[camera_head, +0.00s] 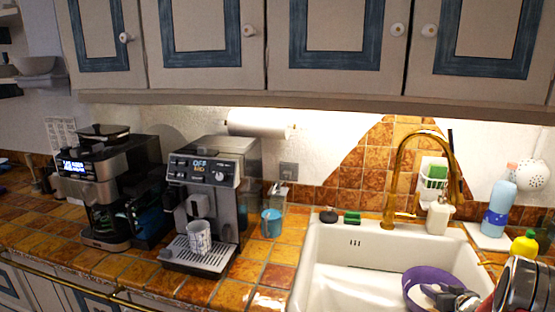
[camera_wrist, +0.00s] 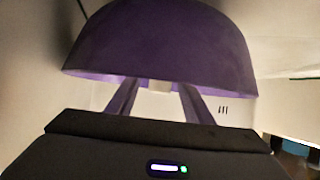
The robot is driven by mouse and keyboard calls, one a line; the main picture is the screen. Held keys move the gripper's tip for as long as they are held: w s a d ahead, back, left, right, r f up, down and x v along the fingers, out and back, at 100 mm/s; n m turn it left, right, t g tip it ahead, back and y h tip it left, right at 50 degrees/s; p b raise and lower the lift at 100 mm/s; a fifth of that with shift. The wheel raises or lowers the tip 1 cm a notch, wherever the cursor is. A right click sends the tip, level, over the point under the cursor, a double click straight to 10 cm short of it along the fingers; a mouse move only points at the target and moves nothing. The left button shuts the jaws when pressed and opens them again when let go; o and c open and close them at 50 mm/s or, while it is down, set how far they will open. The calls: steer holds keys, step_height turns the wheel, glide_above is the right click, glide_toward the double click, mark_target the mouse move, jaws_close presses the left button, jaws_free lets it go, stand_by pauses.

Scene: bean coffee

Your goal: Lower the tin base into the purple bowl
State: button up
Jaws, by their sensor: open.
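The purple bowl (camera_head: 412,276) sits in the white sink at the lower right of the head view. It fills the top of the wrist view (camera_wrist: 160,45), rim downward in that picture. My gripper (camera_head: 438,294) is at the bowl, partly cut by the lower frame edge. In the wrist view its two fingers (camera_wrist: 160,92) are spread apart and their tips pass behind the bowl's rim. A small pale piece (camera_wrist: 160,86) shows between the tips. I cannot tell whether it is the tin base, which I cannot make out clearly in either view.
The white sink (camera_head: 335,262) surrounds the bowl, with a golden faucet (camera_head: 398,185) behind it. A blue bottle (camera_head: 498,200) and a yellow-topped bottle (camera_head: 524,243) stand to the right.

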step_height(320, 180, up, 10)
steer(key=shift+f, duration=0.25)
steer(key=shift+r, duration=0.15)
stand_by(0.3)
steer(key=s+a+r+m+h, duration=0.1)
steer(key=a+r+h, duration=0.15)
steer(key=r, duration=0.45)
steer(key=s+a+r+h, duration=0.1)
steer(key=a+r, duration=0.3)
steer(key=r, duration=0.2)
steer(key=s+a+r+g+h, duration=0.2)
steer(key=s+a+r, duration=0.5)
steer(key=a, duration=0.1)
steer(key=s+a+f+g+y, duration=0.1)
steer(key=s+a+g+y, duration=0.1)
steer(key=s+a, duration=1)
steer(key=s+a+f+n+g+y, duration=0.1)
steer(key=s+a+g+y, duration=0.1)
steer(key=s+a, duration=1)
steer(key=s+y, duration=0.1)
steer(key=s, duration=0.6)
steer(key=shift+s+f+g, duration=0.2)
steer(key=shift+f+g, duration=0.2)
steer(key=shift+a+y, duration=0.1)
steer(key=shift+y, duration=0.15)
